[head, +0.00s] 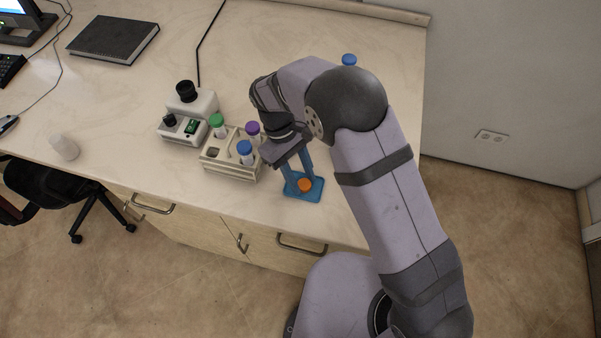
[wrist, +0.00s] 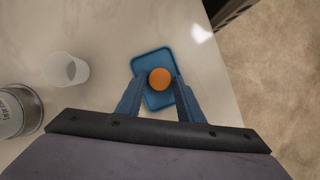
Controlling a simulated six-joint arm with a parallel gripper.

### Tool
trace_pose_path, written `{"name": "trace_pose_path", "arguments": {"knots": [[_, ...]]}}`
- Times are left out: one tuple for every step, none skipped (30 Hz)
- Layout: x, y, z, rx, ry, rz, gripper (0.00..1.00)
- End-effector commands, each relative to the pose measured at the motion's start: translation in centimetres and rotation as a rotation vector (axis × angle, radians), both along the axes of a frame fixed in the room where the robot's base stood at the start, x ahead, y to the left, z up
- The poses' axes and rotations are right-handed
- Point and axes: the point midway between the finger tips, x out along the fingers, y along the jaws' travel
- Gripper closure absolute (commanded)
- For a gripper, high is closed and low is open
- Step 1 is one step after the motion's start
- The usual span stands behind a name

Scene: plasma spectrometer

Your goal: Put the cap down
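The orange cap (head: 305,185) is at the blue tray (head: 317,190) near the front edge of the table. In the wrist view the cap (wrist: 160,79) lies between the two blue fingertips, over the middle of the tray (wrist: 154,56). My gripper (head: 301,180) points down at the tray, its fingers close against both sides of the cap, and looks shut on it. The wrist view shows my gripper (wrist: 160,82) from above. Whether the cap's underside touches the tray is hidden.
A rack (head: 228,165) with tubes capped green, blue and purple stands just left of my gripper. A white device (head: 190,118) is behind it. A blue-capped item (head: 349,59) stands at the back, partly behind my arm. A white cup (head: 64,147) is at far left.

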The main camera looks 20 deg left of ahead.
Motion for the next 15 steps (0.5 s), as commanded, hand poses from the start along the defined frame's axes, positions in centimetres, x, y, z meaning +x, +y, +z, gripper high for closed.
{"name": "trace_pose_path", "arguments": {"knots": [[0.0,0.0,0.1,0.0,0.0,0.0,0.66],[0.0,0.0,0.2,0.001,0.0,0.0,0.66],[0.0,0.0,0.4,0.001,0.0,0.0,0.66],[0.1,0.1,0.4,0.001,-0.002,0.0,0.66],[0.1,0.2,0.5,0.002,-0.002,0.0,0.66],[0.2,0.3,0.8,0.002,-0.002,0.0,0.66],[0.3,0.4,1.1,0.002,-0.002,0.0,0.66],[0.4,0.6,1.4,0.003,-0.003,0.0,0.66],[0.5,0.8,1.8,0.004,-0.003,0.0,0.66],[0.6,0.9,2.2,0.004,-0.005,0.001,0.66],[0.7,1.1,2.7,0.004,-0.005,0.001,0.66],[0.8,1.4,3.3,0.003,-0.004,0.001,0.66],[0.9,1.5,3.8,0.004,-0.005,0.001,0.66],[1.0,1.7,4.3,0.005,-0.005,0.001,0.66],[1.2,2.0,5.0,0.004,-0.005,0.001,0.66]]}}
